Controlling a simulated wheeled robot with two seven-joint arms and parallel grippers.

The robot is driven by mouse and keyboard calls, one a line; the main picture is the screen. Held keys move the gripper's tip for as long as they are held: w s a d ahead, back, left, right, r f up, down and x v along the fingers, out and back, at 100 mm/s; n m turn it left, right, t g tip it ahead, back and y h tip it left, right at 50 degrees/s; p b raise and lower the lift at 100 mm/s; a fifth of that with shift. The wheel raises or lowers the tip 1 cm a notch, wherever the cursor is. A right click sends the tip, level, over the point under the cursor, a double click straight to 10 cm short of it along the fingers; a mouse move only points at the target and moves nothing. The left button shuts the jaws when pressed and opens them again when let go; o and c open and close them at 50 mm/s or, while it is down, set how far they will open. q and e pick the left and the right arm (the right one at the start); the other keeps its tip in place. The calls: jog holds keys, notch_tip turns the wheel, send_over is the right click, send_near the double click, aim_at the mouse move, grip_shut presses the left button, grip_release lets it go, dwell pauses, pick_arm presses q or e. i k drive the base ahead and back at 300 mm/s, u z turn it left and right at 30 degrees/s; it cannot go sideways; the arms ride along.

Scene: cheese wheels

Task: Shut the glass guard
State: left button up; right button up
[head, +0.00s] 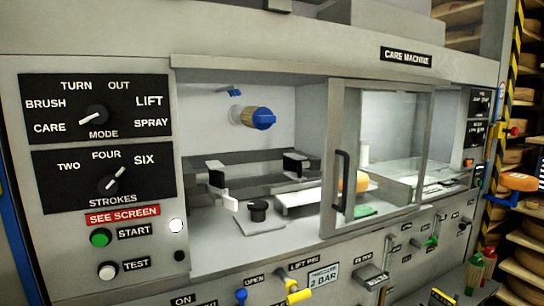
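The glass guard (388,120) is a grey-framed clear panel on the front of the care machine, right of centre in the head view. A black vertical handle (342,182) is on its left side. The guard covers the right part of the work chamber (310,115). The left part of the chamber is uncovered, so the guard stands open. Neither of my grippers can be made out in this view, and nothing is seen touching the handle.
A control panel (95,150) is on the left. Levers and valves (297,291) stick out below the opening. Cheese shelves (525,240) stand at the right.

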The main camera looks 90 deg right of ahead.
aim_at(334, 87)
jog(key=z, duration=1.15)
jog(key=k, duration=0.1)
jog(key=z, duration=2.15)
jog(key=i, duration=0.5)
jog(key=u, duration=1.45)
jog(key=k, duration=1.6)
jog(key=z, duration=0.8)
jog(key=i, duration=1.7)
